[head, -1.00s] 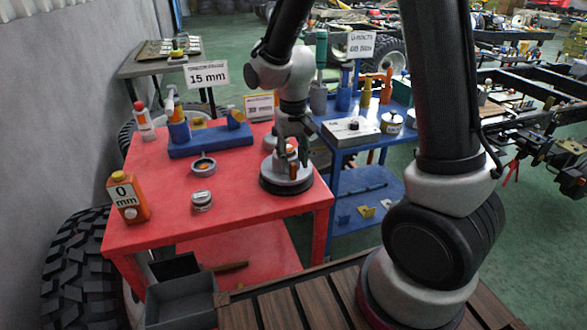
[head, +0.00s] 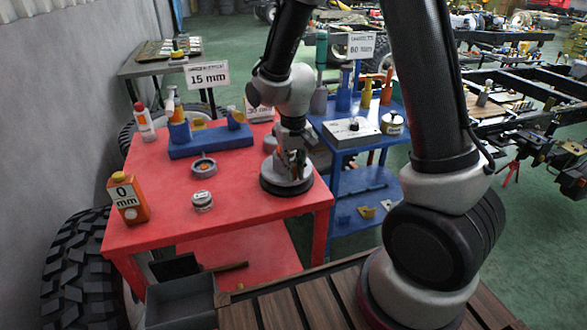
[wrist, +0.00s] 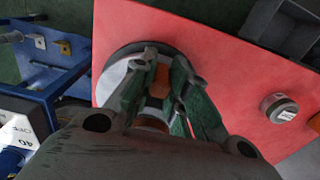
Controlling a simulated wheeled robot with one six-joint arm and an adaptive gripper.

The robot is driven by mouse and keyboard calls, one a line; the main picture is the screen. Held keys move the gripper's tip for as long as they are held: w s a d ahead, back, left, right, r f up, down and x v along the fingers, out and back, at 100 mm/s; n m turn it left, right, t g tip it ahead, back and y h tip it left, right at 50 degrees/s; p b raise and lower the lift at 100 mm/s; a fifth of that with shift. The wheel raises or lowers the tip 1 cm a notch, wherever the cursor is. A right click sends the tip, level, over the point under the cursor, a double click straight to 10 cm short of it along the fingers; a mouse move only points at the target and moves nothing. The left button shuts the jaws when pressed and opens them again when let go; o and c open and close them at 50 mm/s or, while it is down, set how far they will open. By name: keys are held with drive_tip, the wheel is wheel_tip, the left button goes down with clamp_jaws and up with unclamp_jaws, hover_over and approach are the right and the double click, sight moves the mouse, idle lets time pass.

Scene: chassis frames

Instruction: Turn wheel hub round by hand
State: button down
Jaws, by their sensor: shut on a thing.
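The wheel hub (head: 284,181) is a grey disc with a dark base, standing near the right edge of the red table (head: 240,199). My gripper (head: 292,158) is over it, pointing down. In the wrist view, the hub (wrist: 113,77) shows as a pale disc with a dark rim behind the fingers. My gripper (wrist: 160,92) is shut on an orange-brown part (wrist: 161,77) at the middle of the hub. The fingers hide much of the hub's centre.
A blue rack (head: 210,140), a small ring (head: 203,167), a tin (head: 202,200) and an orange bottle (head: 127,197) stand on the red table. A blue cart (head: 356,180) stands close on the right. The table's front middle is clear.

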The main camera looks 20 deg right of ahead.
sight(307, 170)
drive_tip(key=shift+d+n, duration=0.15)
drive_tip(key=shift+n, duration=0.15)
drive_tip(key=shift+w+d+n, duration=0.15)
drive_tip(key=shift+d+n, duration=0.45)
drive_tip(key=shift+n, duration=0.4)
drive_tip(key=shift+w+d+n, duration=0.15)
drive_tip(key=shift+d+n, duration=0.25)
drive_tip(key=shift+n, duration=0.35)
drive_tip(key=shift+w+d+n, duration=0.15)
drive_tip(key=shift+d+n, duration=0.2)
drive_tip(key=shift+n, duration=0.4)
drive_tip(key=shift+w+d+n, duration=0.25)
drive_tip(key=shift+d+n, duration=0.1)
drive_tip(key=shift+n, duration=0.35)
drive_tip(key=shift+w+d+n, duration=0.2)
drive_tip(key=shift+d+n, duration=0.1)
drive_tip(key=shift+n, duration=0.4)
drive_tip(key=shift+w+d+n, duration=0.4)
drive_tip(key=shift+w+n, duration=0.05)
drive_tip(key=shift+n, duration=0.55)
drive_tip(key=shift+w+n, duration=0.1)
drive_tip(key=shift+n, duration=0.2)
drive_tip(key=c, duration=1.4)
unclamp_jaws()
